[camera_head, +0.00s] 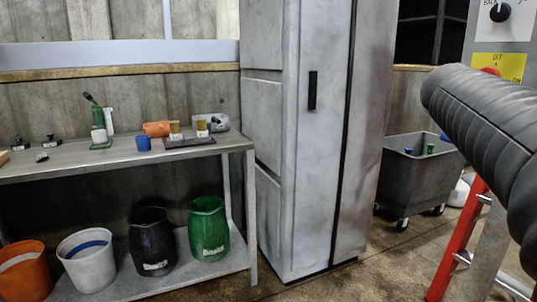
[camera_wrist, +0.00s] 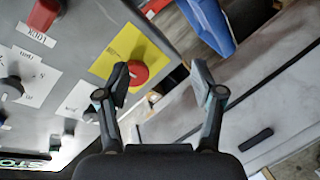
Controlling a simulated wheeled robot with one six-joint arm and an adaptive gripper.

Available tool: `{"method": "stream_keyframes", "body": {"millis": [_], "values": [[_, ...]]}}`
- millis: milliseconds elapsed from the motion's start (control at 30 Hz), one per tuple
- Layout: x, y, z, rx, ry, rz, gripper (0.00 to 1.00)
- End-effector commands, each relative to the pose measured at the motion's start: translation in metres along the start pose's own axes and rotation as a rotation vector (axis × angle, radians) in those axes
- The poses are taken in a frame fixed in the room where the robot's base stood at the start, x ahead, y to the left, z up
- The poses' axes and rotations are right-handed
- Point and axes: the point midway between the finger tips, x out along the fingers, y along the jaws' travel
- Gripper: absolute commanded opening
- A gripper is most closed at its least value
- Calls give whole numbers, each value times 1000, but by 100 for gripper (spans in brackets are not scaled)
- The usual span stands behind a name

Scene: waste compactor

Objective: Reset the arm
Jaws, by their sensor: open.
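My gripper (camera_wrist: 160,80) is open and empty in the wrist view, its two fingers spread apart. Its left finger overlaps the red round button (camera_wrist: 138,73) on a yellow label (camera_wrist: 122,50) of the grey control panel (camera_wrist: 85,25). I cannot tell whether the finger touches the button. In the head view my black ribbed arm reaches in from the right edge, and the gripper itself is out of sight there. The yellow label also shows in the head view (camera_head: 507,68), partly hidden by my arm.
A tall grey cabinet (camera_head: 325,130) stands mid-view. A workbench (camera_head: 120,158) at left holds small tools, with several bins, including a green one (camera_head: 208,232), on its lower shelf. A dark wheeled cart (camera_head: 412,178) and a red ladder (camera_head: 460,240) stand at right.

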Motion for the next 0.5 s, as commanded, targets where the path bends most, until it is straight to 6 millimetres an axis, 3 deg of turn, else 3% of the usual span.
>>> {"method": "stream_keyframes", "body": {"millis": [100,267,500], "values": [[-18,-60,50,39,-111,-164,67],[-59,-137,109,87,-239,-382,67],[-149,-237,191,155,-398,-699,67]]}}
